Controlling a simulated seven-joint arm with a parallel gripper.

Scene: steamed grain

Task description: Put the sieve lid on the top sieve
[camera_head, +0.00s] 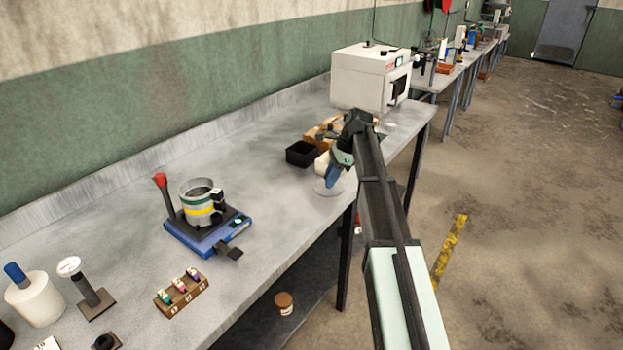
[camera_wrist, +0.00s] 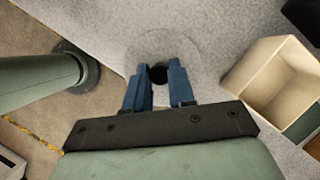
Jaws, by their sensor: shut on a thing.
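The sieve lid (camera_head: 328,188) is a round, clear disc near the front edge of the bench. In the wrist view the lid (camera_wrist: 185,47) shows as a faint circle with a black knob (camera_wrist: 158,75) at its middle. My gripper (camera_wrist: 158,82) has its blue fingers shut on this knob; the gripper (camera_head: 332,178) is also over the lid in the head view. I cannot tell whether the lid touches the bench. The sieve stack (camera_head: 197,207), grey with yellow and green bands, stands upright on a blue base (camera_head: 206,241) to the left. The top sieve's opening faces up.
A black open box (camera_head: 302,153) and tan containers stand behind my gripper. A pale open box (camera_wrist: 268,85) is close on the right in the wrist view. A red-knobbed lever (camera_head: 162,185) rises beside the sieves. The bench between lid and sieves is clear.

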